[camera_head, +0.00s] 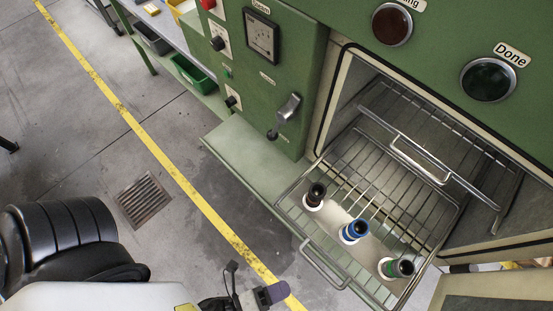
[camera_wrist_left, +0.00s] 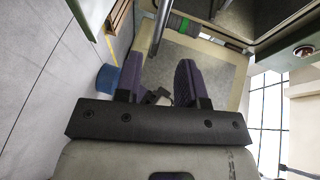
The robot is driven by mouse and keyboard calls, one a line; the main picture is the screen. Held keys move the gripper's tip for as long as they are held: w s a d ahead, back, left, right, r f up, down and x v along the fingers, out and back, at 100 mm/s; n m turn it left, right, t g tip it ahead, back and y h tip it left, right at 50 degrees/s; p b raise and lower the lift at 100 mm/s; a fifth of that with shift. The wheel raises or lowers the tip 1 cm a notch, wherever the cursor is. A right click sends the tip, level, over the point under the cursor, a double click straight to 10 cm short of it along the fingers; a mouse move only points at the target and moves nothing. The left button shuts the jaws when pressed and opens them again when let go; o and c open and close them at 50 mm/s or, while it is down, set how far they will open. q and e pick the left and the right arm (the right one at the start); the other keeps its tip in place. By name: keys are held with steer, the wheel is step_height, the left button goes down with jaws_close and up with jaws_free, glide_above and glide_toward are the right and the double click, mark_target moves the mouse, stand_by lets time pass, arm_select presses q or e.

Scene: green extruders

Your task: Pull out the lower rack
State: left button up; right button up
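The lower rack (camera_head: 425,240) is a wire rack that sticks out of the front of the green oven, with a looped metal handle (camera_head: 322,264) at its front edge. My right gripper is in neither view.
An upper wire rack (camera_head: 440,140) with its own handle (camera_head: 418,160) sits inside the oven. A green ledge (camera_head: 250,170) juts out left of the opening. Control knobs line the oven front. The grey floor on the left is open, with a yellow line (camera_head: 150,140) and a drain grate (camera_head: 144,200).

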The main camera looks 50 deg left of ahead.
arm_select(q)
steer(key=shift+v, duration=0.95)
